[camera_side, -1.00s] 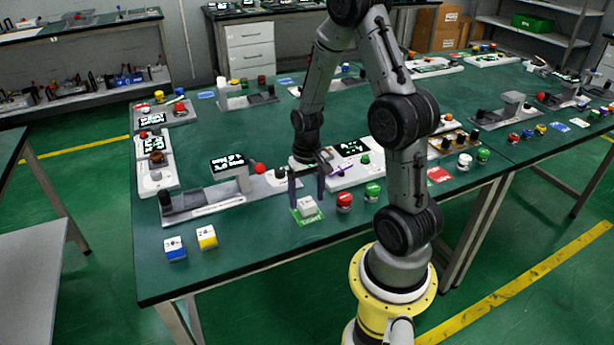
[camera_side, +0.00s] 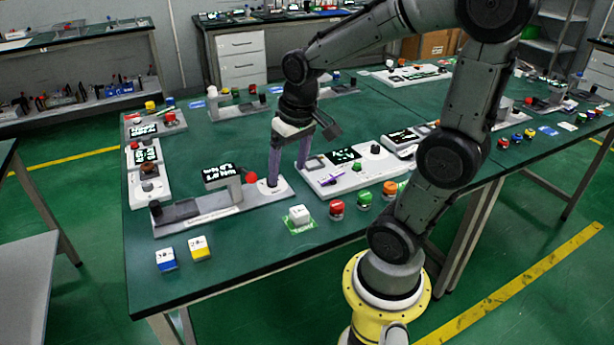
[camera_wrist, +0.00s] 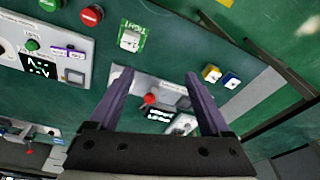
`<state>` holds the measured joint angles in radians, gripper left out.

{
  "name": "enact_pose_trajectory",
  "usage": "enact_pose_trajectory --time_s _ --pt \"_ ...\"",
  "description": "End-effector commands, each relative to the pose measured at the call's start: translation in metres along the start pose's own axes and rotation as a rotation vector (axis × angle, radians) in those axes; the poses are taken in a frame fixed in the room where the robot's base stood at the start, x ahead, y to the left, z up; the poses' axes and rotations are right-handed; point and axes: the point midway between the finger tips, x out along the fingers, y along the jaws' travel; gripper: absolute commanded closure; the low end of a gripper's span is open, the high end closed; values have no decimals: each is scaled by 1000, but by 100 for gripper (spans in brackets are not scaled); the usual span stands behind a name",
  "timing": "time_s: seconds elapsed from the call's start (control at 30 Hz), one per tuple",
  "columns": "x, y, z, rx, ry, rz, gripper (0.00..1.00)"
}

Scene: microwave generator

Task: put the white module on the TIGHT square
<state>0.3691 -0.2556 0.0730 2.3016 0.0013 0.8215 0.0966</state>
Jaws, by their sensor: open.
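The white module (camera_side: 299,213) sits upright on the green TIGHT square (camera_side: 301,229) near the table's front edge. In the wrist view the white module (camera_wrist: 129,40) also rests on the green square (camera_wrist: 136,28), whose TIGHT label shows beside it. Part of the square is covered by the module. My gripper (camera_side: 287,176) is open, with nothing between its purple fingers. It is apart from the module, raised and farther back over the table. In the wrist view my gripper (camera_wrist: 158,74) has its fingers spread over the grey fixture's area.
A grey fixture (camera_side: 220,208) with a small screen and red knob lies behind and left of the module. A white panel (camera_side: 352,172) is behind it. Red (camera_side: 337,209) and green (camera_side: 364,199) buttons stand to its right. Blue (camera_side: 166,259) and yellow (camera_side: 199,248) modules stand front left.

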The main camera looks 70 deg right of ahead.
Motion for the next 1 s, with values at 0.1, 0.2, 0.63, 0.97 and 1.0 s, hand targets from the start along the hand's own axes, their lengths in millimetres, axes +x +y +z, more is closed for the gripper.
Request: enact_pose_trajectory --time_s 0.1,0.2,0.63,0.97,1.0 --pt "-32 -27 30 -162 105 -42 18" --pt "-50 -40 55 -275 174 -77 18" --pt "-68 -50 96 -449 282 -140 18" --pt "-68 -50 95 -446 281 -139 18" --pt "-68 -50 95 -446 282 -139 18"
